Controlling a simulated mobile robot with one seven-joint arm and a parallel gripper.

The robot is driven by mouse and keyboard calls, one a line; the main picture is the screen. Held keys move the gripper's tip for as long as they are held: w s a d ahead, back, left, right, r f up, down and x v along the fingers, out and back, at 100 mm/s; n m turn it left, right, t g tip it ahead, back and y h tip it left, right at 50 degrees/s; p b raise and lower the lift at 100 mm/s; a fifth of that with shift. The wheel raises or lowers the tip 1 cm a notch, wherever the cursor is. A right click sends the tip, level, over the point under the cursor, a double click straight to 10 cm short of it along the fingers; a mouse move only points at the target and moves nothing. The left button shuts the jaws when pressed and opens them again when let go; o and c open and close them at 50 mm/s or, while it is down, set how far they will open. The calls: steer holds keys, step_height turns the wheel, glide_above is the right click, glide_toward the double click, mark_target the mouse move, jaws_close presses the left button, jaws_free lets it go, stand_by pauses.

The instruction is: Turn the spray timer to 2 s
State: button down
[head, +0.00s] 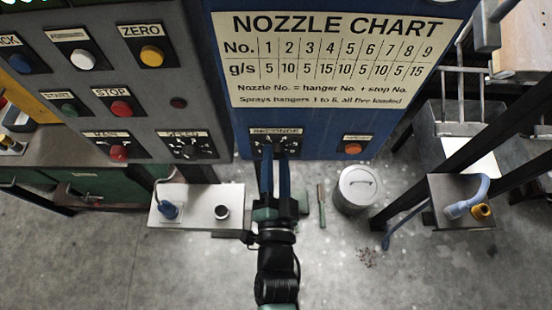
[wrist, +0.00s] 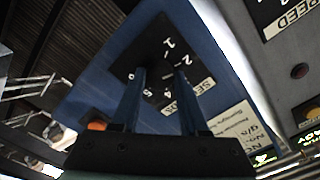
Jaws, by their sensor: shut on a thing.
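The spray timer is a dial on a black plate (wrist: 145,48) labelled SECONDS, low on the blue panel. In the head view its label (head: 276,131) shows just above my fingertips. My gripper (head: 274,152) reaches up to it from below, its two blue fingers shut on the timer knob. In the wrist view the fingertips (wrist: 160,72) are on either side of the dial's middle. White numerals show around the plate, with 1 and 2 clearest. The fingers hide the knob and its pointer, so I cannot tell the setting.
An orange button (head: 353,147) is right of the timer. The grey panel (head: 150,105) at left has several buttons and a SPEED dial (head: 193,147). Below stand a white shelf (head: 190,218) and a lidded grey can (head: 357,188). The nozzle chart (head: 340,55) is above.

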steer(key=shift+c, duration=2.1)
jaws_free()
steer(key=shift+s+f, duration=0.1)
steer(key=shift+s, duration=0.5)
steer(key=s+b, duration=0.3)
steer(key=s, duration=0.8)
steer(key=shift+s, duration=0.4)
steer(key=shift+s, duration=0.1)
